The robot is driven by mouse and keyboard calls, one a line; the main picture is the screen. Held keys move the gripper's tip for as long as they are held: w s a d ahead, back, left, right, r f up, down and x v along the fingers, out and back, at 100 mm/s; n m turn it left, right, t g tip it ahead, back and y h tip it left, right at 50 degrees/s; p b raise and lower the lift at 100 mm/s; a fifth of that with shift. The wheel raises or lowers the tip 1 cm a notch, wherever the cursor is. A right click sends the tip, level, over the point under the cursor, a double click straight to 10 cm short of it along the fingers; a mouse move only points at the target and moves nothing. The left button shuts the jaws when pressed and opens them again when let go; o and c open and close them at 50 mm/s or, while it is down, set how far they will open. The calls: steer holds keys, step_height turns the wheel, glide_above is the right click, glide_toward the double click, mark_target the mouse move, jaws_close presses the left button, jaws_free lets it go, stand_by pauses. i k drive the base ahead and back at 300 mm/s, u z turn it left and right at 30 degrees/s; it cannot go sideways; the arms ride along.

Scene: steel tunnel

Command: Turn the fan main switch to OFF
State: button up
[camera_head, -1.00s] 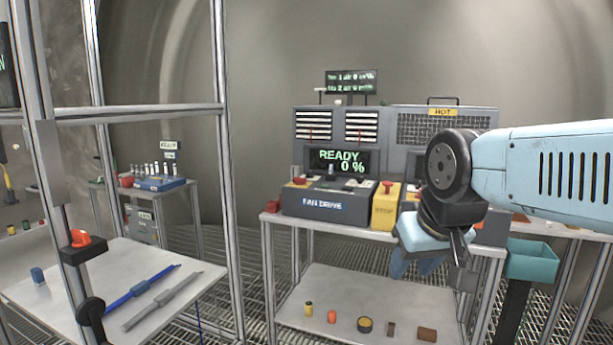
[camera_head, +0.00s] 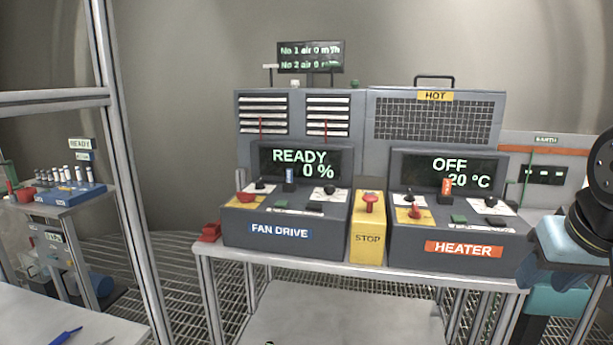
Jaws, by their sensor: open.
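The fan drive box (camera_head: 280,232) is grey with a blue "FAN DRIVE" label and stands at the left of the bench. Its display (camera_head: 302,163) reads READY and 0 %. On its sloped top, a red handle on a yellow plate (camera_head: 245,199) looks like the main switch; its exact setting is too small to read. Beside it are a small black knob (camera_head: 260,187), an upright blue lever (camera_head: 289,178) and a black dial (camera_head: 329,190). My gripper (camera_head: 565,258) is partly in view at the right edge, open, well to the right of the fan drive.
A yellow STOP box (camera_head: 367,232) with a red button stands between the fan drive and the heater box (camera_head: 460,235), whose display reads OFF and 20 °C. A red block (camera_head: 209,232) sits at the bench's left end. A metal frame post (camera_head: 130,170) rises at the left.

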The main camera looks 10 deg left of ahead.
mark_target(244, 197)
steer(key=u, duration=0.05)
steer(key=i, duration=1)
steer(key=u, duration=0.75)
steer(key=i, duration=0.4)
steer(key=u, duration=0.4)
steer(key=k, duration=0.9)
steer(key=u, duration=0.2)
steer(key=i, duration=0.9)
steer(key=z, duration=0.1)
